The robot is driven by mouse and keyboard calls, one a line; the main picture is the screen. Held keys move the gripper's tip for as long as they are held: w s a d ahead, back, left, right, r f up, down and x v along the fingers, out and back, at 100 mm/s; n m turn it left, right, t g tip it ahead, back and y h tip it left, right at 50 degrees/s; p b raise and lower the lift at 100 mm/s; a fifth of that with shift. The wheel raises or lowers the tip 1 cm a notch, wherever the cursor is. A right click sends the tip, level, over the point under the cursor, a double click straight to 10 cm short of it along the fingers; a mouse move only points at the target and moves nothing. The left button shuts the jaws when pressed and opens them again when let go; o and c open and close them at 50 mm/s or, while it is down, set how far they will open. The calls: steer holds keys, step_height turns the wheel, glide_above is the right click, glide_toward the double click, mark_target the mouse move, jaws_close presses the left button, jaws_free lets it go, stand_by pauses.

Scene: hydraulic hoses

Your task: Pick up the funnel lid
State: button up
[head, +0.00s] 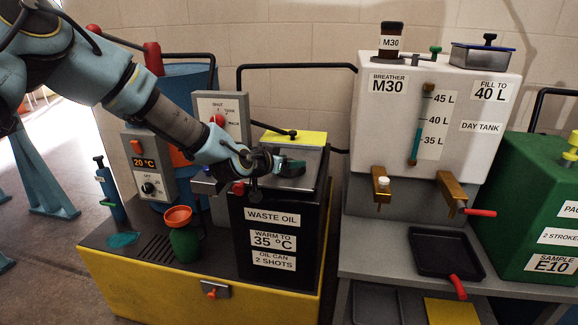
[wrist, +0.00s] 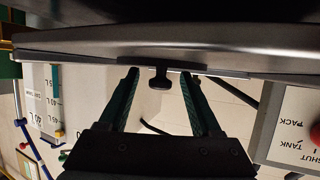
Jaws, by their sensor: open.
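My gripper (head: 285,167) is over the top of the black waste oil tank (head: 272,270), at its rear half. In the wrist view my gripper (wrist: 160,82) is open, with one teal finger on each side of a small dark knob (wrist: 160,78). The knob stands on a grey metal lid (wrist: 200,50); I take this to be the funnel lid. The knob is between the fingertips, with gaps on both sides. In the head view the grey top (head: 314,160) shows partly, and my gripper hides the knob.
A control box (head: 222,112) stands to the left. The white day tank (head: 440,115) at right carries a blue-rimmed container (head: 482,57) with a black knob. An orange funnel (head: 178,215) tops a green can.

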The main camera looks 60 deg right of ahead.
jaws_close()
stand_by(0.5)
